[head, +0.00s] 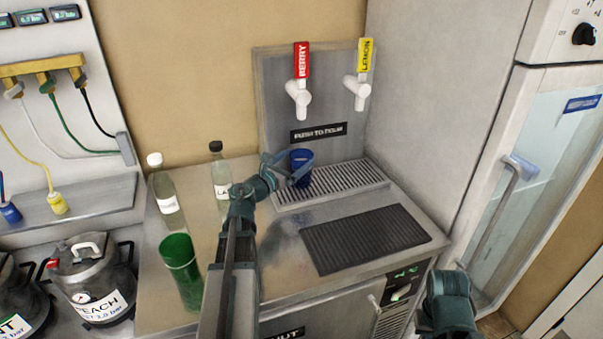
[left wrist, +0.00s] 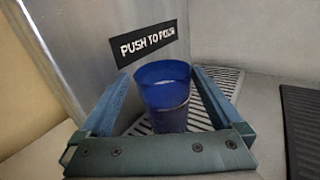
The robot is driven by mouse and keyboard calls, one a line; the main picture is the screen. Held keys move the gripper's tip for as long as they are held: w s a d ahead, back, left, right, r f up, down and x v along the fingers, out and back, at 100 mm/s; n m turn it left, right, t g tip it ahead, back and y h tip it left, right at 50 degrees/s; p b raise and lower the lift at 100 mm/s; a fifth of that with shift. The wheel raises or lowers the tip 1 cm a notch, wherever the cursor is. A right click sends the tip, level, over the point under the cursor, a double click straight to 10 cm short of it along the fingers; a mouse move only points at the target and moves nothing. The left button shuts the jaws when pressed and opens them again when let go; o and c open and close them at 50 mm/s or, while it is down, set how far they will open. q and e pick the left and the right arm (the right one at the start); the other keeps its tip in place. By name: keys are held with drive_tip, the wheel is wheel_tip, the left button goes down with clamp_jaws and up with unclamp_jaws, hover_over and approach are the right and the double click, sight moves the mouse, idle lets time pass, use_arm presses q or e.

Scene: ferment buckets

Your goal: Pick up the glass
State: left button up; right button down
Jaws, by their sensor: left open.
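A blue glass (head: 301,172) stands upright at the left end of the slotted drip tray (head: 355,181), under the taps. My left gripper (head: 290,172) reaches it from the left. In the left wrist view the glass (left wrist: 163,92) is between the two open fingers (left wrist: 160,105), with a gap visible on each side. It seems to hold something darker in its lower part. A green glass (head: 181,268) stands on the counter at the front left. In the head view, part of my right arm shows at the lower right, but its fingers do not.
A red BERRY tap (head: 300,85) and a yellow LEMON tap (head: 361,80) are on the back panel. Two bottles, one white-capped (head: 163,185) and one black-capped (head: 220,172), stand left of my left arm. A dark ribbed mat (head: 364,238) lies empty at the right. A PEACH keg (head: 92,280) is at the left.

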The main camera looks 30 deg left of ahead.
sight(308, 151)
use_arm(q)
drive_tip(key=shift+w, duration=0.25)
drive_tip(key=w, duration=0.5)
drive_tip(key=shift+w+d+r, duration=0.1)
drive_tip(key=shift+w+d, duration=0.05)
drive_tip(key=shift+d, duration=0.2)
clamp_jaws()
